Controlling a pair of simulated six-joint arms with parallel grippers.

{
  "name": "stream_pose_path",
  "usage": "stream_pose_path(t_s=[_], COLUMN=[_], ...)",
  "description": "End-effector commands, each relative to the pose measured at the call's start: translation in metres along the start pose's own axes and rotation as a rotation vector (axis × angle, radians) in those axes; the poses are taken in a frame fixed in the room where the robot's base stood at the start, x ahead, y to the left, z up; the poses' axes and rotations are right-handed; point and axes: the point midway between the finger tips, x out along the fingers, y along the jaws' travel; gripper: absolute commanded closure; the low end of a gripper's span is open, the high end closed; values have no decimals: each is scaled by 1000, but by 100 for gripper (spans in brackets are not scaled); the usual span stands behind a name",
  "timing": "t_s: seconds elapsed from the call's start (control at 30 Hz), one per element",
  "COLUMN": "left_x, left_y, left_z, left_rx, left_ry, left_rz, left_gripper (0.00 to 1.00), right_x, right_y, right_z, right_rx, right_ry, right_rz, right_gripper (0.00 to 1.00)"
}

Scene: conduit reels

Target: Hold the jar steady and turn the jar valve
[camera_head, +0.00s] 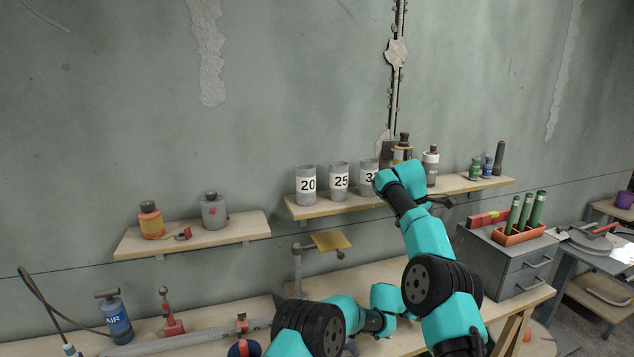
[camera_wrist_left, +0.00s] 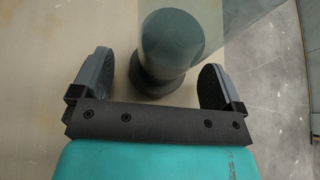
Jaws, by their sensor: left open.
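I cannot tell for certain which thing is the jar. In the left wrist view a dark rounded cylinder (camera_wrist_left: 173,38) on a dark base stands between the fingers of my left gripper (camera_wrist_left: 157,72). The fingers are open, with gaps on both sides. A see-through surface crosses behind it. In the head view my left gripper is hidden behind the arms over the bench. My right gripper (camera_head: 438,200) is by the wall shelf's front edge, its jaws too small to read. Behind that arm stand a dark-capped container (camera_head: 402,153) and a white-labelled container (camera_head: 431,167).
Numbered grey cups (camera_head: 306,187) stand on the same shelf. A left shelf (camera_head: 190,238) holds an orange container (camera_head: 151,222) and a grey container (camera_head: 214,213). A blue air cylinder (camera_head: 116,320) is on the bench. A grey drawer unit (camera_head: 512,268) stands at the right.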

Motion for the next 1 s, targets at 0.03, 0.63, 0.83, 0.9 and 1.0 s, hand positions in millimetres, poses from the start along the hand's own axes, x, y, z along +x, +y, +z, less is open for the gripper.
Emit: stream_pose_path(t_s=[0.03, 0.63, 0.83, 0.9, 1.0], left_x=[-5, -87, -106, -109, -110], left_y=[0, 0, 0, 0, 0], left_z=[1, 0, 0, 0, 0], left_rx=[-1, -2, -2, -1, 0], left_ry=[0, 0, 0, 0, 0], left_rz=[0, 1, 1, 1, 1], left_gripper=[7, 7, 7, 7, 7], right_x=[0, 0, 0, 0, 0], right_y=[0, 0, 0, 0, 0], right_z=[0, 0, 0, 0, 0], right_rx=[0, 0, 0, 0, 0], right_ry=[0, 0, 0, 0, 0], right_rz=[0, 0, 0, 0, 0], right_gripper=[43, 43, 43, 43, 43])
